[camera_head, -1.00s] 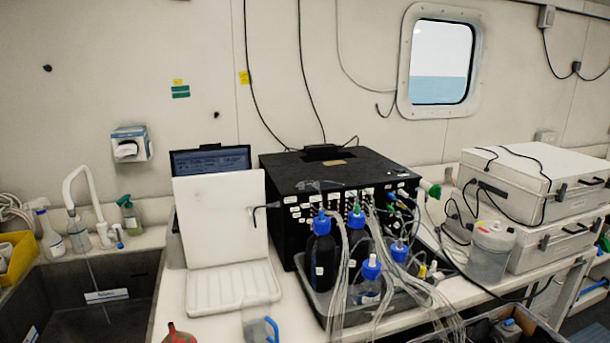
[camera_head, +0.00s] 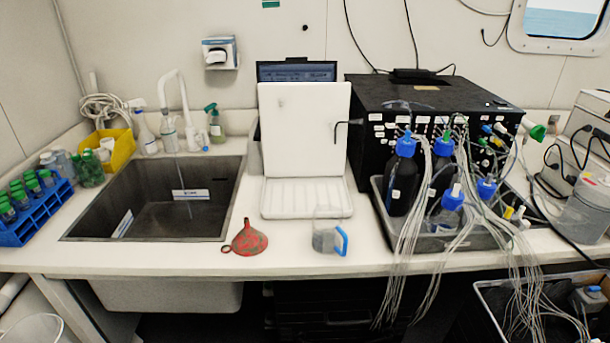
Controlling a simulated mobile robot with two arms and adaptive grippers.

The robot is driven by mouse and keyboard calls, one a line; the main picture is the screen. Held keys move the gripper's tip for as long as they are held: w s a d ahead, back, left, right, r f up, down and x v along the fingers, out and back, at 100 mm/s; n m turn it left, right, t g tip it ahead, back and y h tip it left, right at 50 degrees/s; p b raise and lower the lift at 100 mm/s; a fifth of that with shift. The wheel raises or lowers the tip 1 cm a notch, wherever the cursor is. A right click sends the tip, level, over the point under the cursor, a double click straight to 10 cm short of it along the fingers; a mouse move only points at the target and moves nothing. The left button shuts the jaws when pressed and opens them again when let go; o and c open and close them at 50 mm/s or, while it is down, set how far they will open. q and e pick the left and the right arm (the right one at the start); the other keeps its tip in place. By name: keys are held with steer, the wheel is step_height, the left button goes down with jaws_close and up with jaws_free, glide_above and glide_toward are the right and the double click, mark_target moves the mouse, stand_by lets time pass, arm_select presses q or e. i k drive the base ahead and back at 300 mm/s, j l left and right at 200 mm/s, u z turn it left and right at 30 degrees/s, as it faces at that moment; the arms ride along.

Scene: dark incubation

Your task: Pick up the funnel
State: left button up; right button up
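A red funnel (camera_head: 248,238) lies on the white counter (camera_head: 290,255), near its front edge and just right of the sink. Neither of my grippers shows in the head view.
A clear jug with a blue handle (camera_head: 328,236) stands right of the funnel. Behind is a white upright panel (camera_head: 304,130). The dark sink (camera_head: 150,200) and blue tube rack (camera_head: 40,218) are left. A tray of bottles (camera_head: 425,240) with dangling tubes is right.

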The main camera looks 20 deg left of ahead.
mark_target(250, 241)
steer(key=i+l+u, duration=0.1)
steer(key=u, duration=1.05)
